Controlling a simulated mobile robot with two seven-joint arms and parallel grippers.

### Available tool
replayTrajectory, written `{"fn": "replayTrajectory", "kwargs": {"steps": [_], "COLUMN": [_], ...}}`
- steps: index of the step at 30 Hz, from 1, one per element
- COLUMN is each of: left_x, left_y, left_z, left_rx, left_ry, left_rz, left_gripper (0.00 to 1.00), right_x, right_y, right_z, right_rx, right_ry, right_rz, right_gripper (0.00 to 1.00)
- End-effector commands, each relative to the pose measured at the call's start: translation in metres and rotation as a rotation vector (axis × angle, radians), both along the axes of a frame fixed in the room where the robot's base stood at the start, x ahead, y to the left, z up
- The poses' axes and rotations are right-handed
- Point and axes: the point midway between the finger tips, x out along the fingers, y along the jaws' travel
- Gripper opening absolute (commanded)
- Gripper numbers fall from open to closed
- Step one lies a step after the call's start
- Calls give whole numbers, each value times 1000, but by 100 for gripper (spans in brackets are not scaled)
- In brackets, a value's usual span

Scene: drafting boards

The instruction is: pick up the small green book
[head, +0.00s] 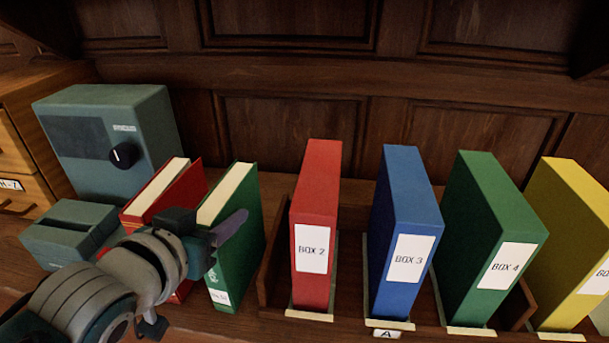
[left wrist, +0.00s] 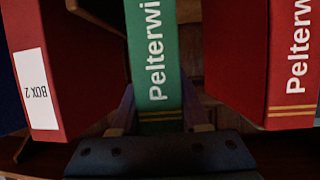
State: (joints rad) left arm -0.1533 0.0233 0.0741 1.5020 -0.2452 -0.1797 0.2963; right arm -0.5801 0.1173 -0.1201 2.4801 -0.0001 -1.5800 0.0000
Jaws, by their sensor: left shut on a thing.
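The small green book (head: 250,225) stands upright between a red book and the red box file in the head view. Its pale page edges face up. In the left wrist view its green spine (left wrist: 152,55) shows white letters reading "Pelterwi" and gold lines. My left gripper (head: 225,226) is shut on the green book, with one purple finger on each side of it in the left wrist view (left wrist: 158,112). In the head view one finger lies across the book's side; the other is hidden. I cannot tell whether the book's foot touches the surface. My right gripper is not in view.
A red book (head: 188,187) stands close on the left. On the right is a wooden rack (head: 268,290) with box files: red (head: 317,190), blue (head: 405,200), green (head: 490,220) and yellow (head: 570,230). A grey-green device (head: 150,110) and wooden drawers (head: 30,110) stand at left.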

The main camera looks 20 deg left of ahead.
Motion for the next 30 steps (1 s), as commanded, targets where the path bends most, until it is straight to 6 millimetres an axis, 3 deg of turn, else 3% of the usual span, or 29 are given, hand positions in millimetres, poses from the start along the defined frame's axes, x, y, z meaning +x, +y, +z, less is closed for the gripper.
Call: {"fn": "replayTrajectory", "kwargs": {"steps": [1,7,30], "left_x": [0,0,0], "left_y": [0,0,0], "left_z": [0,0,0], "left_rx": [-1,-1,-2], "left_ry": [1,1,1], "left_rz": [0,0,1], "left_gripper": [23,1,0], "right_x": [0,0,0], "right_y": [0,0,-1], "right_z": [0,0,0], "right_rx": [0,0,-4], "right_ry": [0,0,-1], "right_rz": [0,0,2], "right_gripper": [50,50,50]}}
